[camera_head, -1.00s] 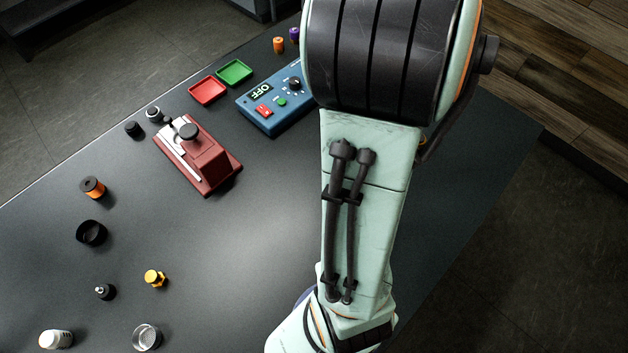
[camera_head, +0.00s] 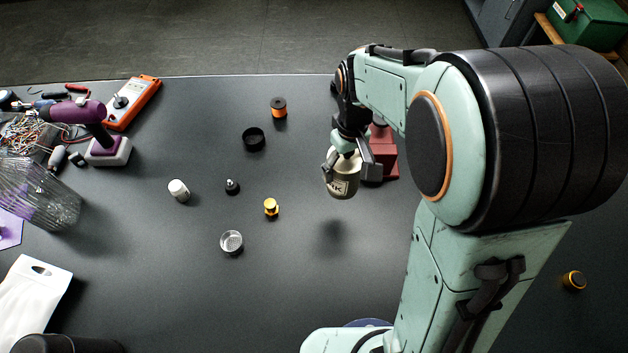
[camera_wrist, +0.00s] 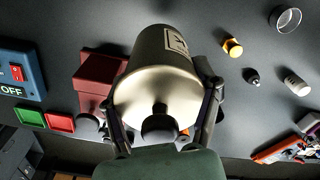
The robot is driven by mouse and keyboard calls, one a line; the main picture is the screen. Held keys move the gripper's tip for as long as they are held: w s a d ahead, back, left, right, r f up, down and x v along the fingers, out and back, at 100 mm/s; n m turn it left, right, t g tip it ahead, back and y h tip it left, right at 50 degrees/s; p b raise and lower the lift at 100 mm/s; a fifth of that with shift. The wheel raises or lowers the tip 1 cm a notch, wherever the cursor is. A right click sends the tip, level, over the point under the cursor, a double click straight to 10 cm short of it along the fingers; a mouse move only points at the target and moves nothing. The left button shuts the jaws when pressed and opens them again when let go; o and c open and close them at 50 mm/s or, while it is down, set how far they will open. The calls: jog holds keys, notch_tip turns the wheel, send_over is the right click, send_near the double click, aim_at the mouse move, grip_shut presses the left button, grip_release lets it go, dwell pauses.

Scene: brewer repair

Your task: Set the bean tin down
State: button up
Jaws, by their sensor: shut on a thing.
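The bean tin (camera_head: 342,176) is a cream tin with dark lettering, held above the table in the head view. In the wrist view the tin (camera_wrist: 160,80) fills the middle, its lid and dark knob toward the camera. My gripper (camera_head: 346,168) is shut on it, with a finger on each side; the fingers also show in the wrist view (camera_wrist: 163,108). A shadow on the table below and apart from the tin shows that it is raised. The table (camera_head: 300,290) is dark. My arm hides part of the table at the right.
A dark red device (camera_head: 384,155) stands just behind and right of the tin. A yellow part (camera_head: 271,207), a small metal basket (camera_head: 231,242), a black ring (camera_head: 254,139) and a white-capped jar (camera_head: 179,190) stand to the left. Table in front of the tin is clear.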

jog(key=s+a+n, duration=0.3)
jog(key=a, duration=0.5)
jog(key=s+a+n, duration=0.2)
jog(key=a+n, duration=0.1)
jog(key=a, duration=0.5)
jog(key=s+a+n, duration=0.6)
jog(key=s+a, duration=0.6)
jog(key=s, duration=0.3)
jog(key=shift+w+a+f, duration=0.75)
jog(key=shift+a+f, duration=1.35)
jog(key=shift+a, duration=0.05)
jog(key=shift+w+a+f, duration=0.75)
jog(key=shift+a+f, duration=1.4)
jog(key=shift+a, duration=0.05)
jog(key=shift+w+a+f, duration=0.75)
jog(key=shift+a+f, duration=1.35)
jog(key=shift+a, duration=0.05)
jog(key=o, duration=1.3)
jog(key=shift+f, duration=0.1)
jog(key=shift+c, duration=0.2)
